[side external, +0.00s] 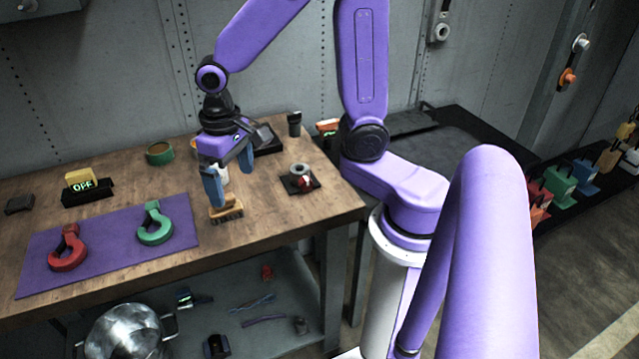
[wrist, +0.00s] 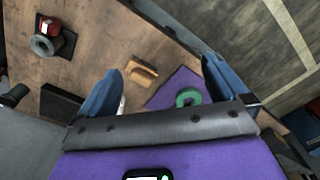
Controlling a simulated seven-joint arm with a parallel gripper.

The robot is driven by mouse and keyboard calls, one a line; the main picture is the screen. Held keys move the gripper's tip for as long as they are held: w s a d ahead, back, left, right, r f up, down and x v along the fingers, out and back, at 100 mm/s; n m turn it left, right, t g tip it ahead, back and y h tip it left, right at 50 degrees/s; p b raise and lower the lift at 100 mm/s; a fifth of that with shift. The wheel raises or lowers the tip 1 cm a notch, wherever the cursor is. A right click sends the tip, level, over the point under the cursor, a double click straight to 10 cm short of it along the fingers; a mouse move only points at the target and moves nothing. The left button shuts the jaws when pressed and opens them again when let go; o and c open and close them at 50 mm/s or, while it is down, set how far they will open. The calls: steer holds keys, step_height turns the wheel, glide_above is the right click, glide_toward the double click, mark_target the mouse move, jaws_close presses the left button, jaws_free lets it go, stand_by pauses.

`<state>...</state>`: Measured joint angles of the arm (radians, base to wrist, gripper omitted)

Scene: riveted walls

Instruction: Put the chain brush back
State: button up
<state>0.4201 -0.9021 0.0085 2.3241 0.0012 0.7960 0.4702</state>
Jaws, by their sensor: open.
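The chain brush, with a tan wooden back and dark bristles (side external: 226,210), rests on the wooden table (side external: 300,222) near its front edge, right of the purple mat. In the wrist view the brush (wrist: 141,71) shows between the blue fingers, closer to the left one. My gripper (side external: 228,182) is open and empty, pointing down just above the brush; the wrist view also shows my gripper (wrist: 161,68) with its fingers wide apart. From the side, one fingertip overlaps the brush's upper edge, and I cannot tell whether they touch. A black tray (side external: 272,146) lies behind the gripper.
A purple mat (side external: 105,248) carries a red hook (side external: 68,249) and a green hook (side external: 155,224). A black plate (side external: 314,186) with a grey ring and red piece lies right.

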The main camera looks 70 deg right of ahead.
steer(key=s+r+n, duration=0.2)
steer(key=s+n, duration=1)
steer(key=s, duration=0.5)
steer(key=shift+s+d+r, duration=0.25)
steer(key=shift+s+d, duration=0.05)
